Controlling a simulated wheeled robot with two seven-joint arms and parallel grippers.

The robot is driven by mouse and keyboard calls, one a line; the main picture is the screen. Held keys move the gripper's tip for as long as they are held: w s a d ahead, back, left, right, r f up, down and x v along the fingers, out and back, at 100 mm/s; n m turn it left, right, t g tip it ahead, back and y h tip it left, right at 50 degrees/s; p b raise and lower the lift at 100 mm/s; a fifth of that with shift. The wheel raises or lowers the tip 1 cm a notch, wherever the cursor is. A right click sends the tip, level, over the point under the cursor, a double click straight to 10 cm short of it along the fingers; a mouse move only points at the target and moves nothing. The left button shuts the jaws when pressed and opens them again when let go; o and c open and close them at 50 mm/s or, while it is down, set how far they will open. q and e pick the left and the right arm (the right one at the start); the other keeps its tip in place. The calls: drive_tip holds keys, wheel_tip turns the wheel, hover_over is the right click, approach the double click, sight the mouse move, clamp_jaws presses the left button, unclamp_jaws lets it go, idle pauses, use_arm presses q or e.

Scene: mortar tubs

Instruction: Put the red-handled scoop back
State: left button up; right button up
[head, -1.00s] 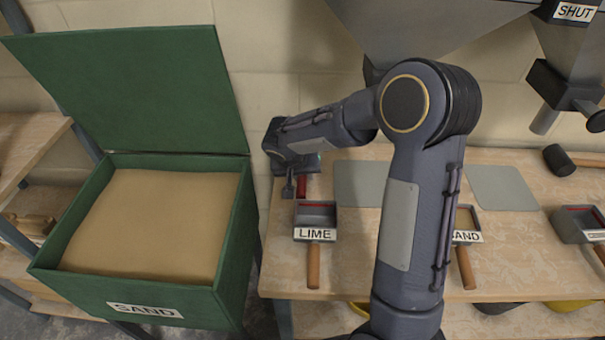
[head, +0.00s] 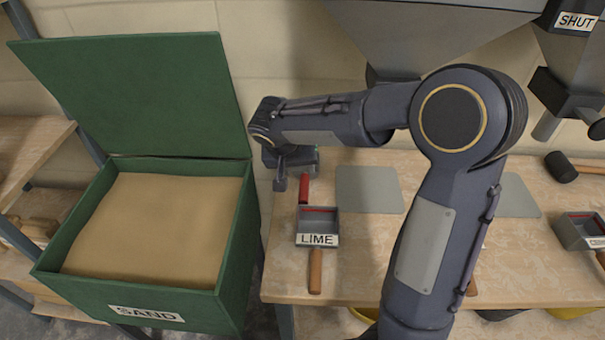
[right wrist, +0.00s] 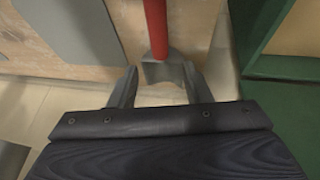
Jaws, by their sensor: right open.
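The red-handled scoop (head: 303,190) shows in the head view as a red handle near the left end of the bench, just behind the LIME box. In the right wrist view its red handle (right wrist: 155,25) runs up to a grey metal head (right wrist: 163,71). My right gripper (head: 281,183) is at the bench's back left corner, close to the scoop. In the right wrist view my right gripper (right wrist: 160,90) is open, its fingers either side of the space just before the grey head. No grip shows. The head is hidden in the head view. My left gripper is not in view.
A LIME box (head: 318,239) with a wooden handle stands on the bench (head: 350,285). A green SAND bin (head: 235,250) with its lid up stands left. Grey mats (head: 368,190), a mallet (head: 560,167) and another box (head: 580,232) are farther right. Hoppers hang above.

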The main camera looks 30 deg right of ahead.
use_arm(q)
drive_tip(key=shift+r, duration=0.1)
use_arm(e)
drive_tip(key=s+a+r+n+t+y, duration=0.1)
drive_tip(key=s+a+y, duration=0.1)
drive_tip(key=s, duration=0.6)
drive_tip(key=s+a+r+n+y, duration=0.1)
drive_tip(key=s+y, duration=0.2)
drive_tip(key=s, duration=0.5)
drive_tip(key=s+a+r+n+t+y, duration=0.1)
drive_tip(key=s+a+n+y, duration=0.1)
drive_tip(key=s, duration=0.7)
drive_tip(key=shift+a+t+y, duration=0.3)
drive_tip(key=shift+a+y, duration=0.05)
drive_tip(key=shift+y, duration=0.15)
use_arm(q)
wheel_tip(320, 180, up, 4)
drive_tip(key=p, duration=0.4)
use_arm(e)
wheel_tip(320, 180, up, 4)
drive_tip(key=shift+r, duration=0.1)
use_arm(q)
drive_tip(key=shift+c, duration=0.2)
